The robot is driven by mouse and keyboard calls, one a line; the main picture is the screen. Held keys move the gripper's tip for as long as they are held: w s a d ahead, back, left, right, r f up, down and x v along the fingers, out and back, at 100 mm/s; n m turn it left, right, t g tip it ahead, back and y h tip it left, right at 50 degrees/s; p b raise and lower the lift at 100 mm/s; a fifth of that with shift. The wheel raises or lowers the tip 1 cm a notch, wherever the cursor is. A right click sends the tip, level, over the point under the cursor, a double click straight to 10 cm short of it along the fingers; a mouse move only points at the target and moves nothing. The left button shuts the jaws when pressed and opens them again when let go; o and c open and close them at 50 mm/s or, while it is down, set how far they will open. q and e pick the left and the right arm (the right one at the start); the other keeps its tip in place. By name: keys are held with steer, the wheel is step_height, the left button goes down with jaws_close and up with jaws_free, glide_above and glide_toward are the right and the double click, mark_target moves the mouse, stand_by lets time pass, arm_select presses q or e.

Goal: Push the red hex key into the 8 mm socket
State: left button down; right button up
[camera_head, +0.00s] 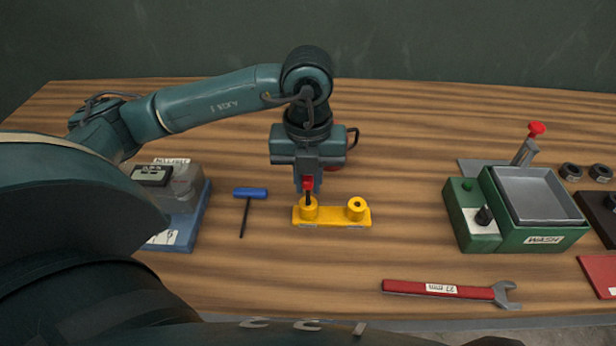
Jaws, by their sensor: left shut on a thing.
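My left gripper (308,178) points straight down and is shut on the red hex key (308,184), whose red handle shows between the fingers. Its short dark shaft stands upright over the left boss of the yellow socket block (333,216). The shaft's lower end meets the top of that boss; how deep it sits in the hole I cannot tell. The block's right boss (357,206) has an open dark hole. Small labels on the block's front are too small to read, so I cannot tell which socket is 8 mm. My right gripper is not in view.
A blue T-handled hex key (250,193) lies left of the block. A blue-based device (187,228) stands farther left. A green WASH station (475,235) is at right, and a red 22 mm wrench (440,289) lies near the front edge. Bare wood surrounds the block.

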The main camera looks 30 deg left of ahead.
arm_select(q)
steer(key=shift+f+b, duration=0.45)
steer(key=shift+f, duration=0.15)
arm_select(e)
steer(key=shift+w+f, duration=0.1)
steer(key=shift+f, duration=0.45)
arm_select(q)
steer(key=c, duration=1.3)
jaws_free()
steer(key=shift+w+r, duration=0.1)
steer(key=shift+r, duration=0.55)
step_height(320, 180, up, 12)
steer(key=shift+f+p, duration=0.1)
steer(key=shift+p, duration=0.65)
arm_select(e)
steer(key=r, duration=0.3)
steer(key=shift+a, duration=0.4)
